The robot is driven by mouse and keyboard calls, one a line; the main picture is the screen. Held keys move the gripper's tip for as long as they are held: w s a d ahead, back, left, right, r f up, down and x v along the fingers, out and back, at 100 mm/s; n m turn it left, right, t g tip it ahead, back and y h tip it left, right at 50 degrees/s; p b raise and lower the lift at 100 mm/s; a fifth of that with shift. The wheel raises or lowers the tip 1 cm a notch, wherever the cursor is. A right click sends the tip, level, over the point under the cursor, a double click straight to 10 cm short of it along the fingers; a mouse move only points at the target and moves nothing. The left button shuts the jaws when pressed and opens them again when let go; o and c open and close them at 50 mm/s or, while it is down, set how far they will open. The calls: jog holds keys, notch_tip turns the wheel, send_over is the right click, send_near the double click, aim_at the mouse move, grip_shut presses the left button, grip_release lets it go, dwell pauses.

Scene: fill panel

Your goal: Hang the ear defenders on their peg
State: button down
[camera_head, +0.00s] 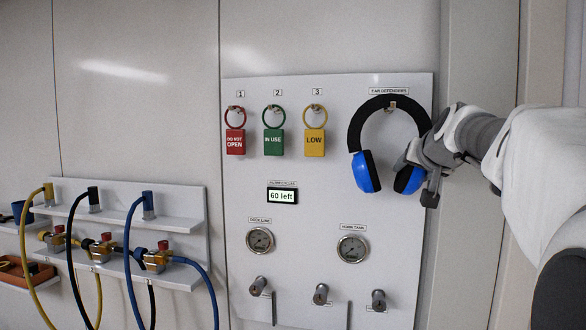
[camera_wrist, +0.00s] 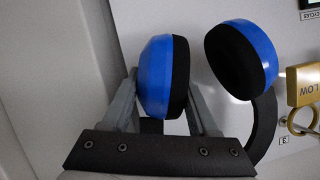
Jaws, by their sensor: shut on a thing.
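The ear defenders (camera_head: 359,127), with a black headband and two blue cups, are upright against the white panel. The top of the headband is level with the peg (camera_head: 392,104) under the "EAR DEFENDERS" label. I cannot tell whether the band rests on the peg. My gripper (camera_head: 412,165) comes from the right and is shut on the right-hand cup (camera_head: 408,180). In the wrist view my gripper (camera_wrist: 160,88) has one finger on each side of a blue cup (camera_wrist: 155,75). The other cup (camera_wrist: 241,57) hangs free beside it. The peg is not visible there.
Red (camera_head: 235,141), green (camera_head: 274,142) and yellow (camera_head: 314,143) tags hang on pegs to the left. Gauges and key switches sit lower on the panel (camera_head: 310,210). Shelves (camera_head: 187,235) with hoses stand at far left.

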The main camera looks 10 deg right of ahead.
jog(key=shift+r, duration=0.1)
jog(key=shift+c, duration=0.4)
grip_release()
jog(key=shift+s, duration=0.1)
